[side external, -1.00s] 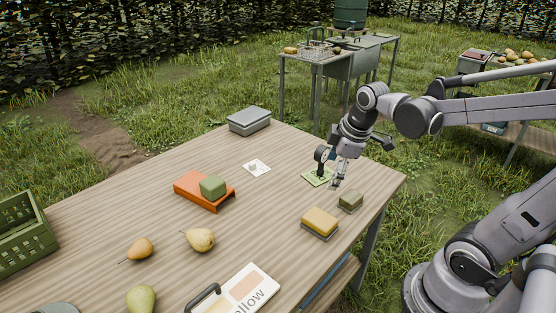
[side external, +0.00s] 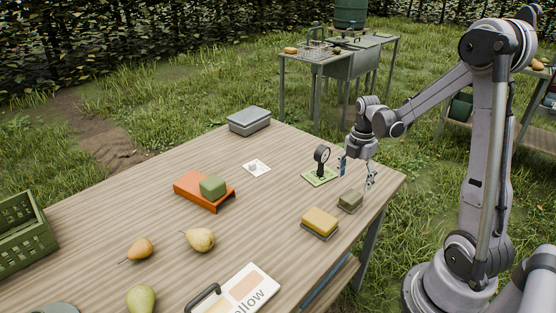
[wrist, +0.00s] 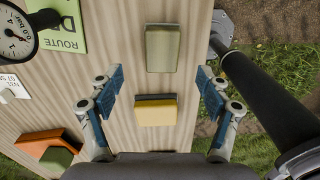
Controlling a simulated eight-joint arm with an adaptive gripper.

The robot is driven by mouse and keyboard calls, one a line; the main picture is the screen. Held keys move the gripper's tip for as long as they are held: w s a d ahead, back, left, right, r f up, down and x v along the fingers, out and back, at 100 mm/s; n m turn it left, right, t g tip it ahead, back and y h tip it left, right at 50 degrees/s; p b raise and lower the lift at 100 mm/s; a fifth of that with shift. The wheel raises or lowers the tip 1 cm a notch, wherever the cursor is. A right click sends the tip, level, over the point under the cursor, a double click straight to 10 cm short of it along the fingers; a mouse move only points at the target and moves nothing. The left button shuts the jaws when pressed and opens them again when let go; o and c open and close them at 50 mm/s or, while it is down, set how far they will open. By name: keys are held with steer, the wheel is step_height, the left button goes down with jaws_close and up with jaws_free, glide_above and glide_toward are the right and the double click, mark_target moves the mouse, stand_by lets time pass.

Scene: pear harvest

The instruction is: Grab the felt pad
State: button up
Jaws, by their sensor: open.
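A small olive-green block (side external: 350,201), which looks like the felt pad, lies on the wooden table near its right edge. It also shows at the upper middle of the wrist view (wrist: 163,48). My gripper (side external: 356,174) is open and empty just above it, fingers pointing down. In the wrist view my gripper's blue-padded fingers (wrist: 160,78) are spread wide, with the olive block beyond the tips and between their lines. A yellow block on a grey base (side external: 320,222) lies beside it, also seen in the wrist view (wrist: 156,112).
An orange stand (side external: 190,189) carries a green block (side external: 213,187). Also on the table (side external: 110,210) are a grey box (side external: 249,120), a white card (side external: 257,167), pears and a sign board.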

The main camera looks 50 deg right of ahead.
mark_target(352, 196)
steer(key=shift+s+f, duration=0.15)
steer(key=shift+f, duration=3.7)
steer(key=c, duration=1.3)
steer(key=shift+o, duration=0.3)
